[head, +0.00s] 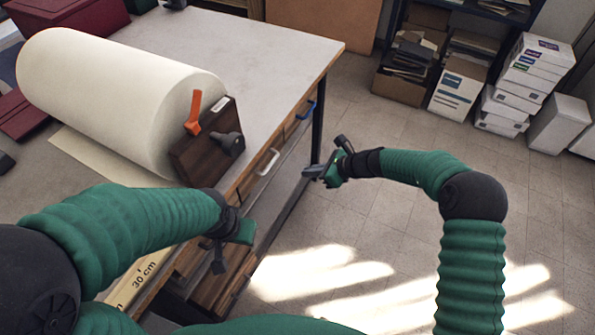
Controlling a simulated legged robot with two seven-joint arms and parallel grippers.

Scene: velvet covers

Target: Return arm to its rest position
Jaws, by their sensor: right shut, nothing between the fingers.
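My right arm (473,265), in a green ribbed sleeve, comes up from the lower right and bends left at a black elbow. My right gripper (313,172) is shut and empty, just off the table's right edge, over the floor. My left arm (130,230), in the same green sleeve, reaches in from the left over the table's front part. My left gripper (217,262) points down near the table's front edge. Its fingers are small and dark, and I cannot tell whether they are open.
A grey-topped workbench (250,55) holds a large cream roll (105,95) and a dark wooden block (205,150) with an orange lever (193,113). A drawer with a pale handle (268,162) is in its side. White boxes (500,105) stand at the back right. The tiled floor (400,225) is clear.

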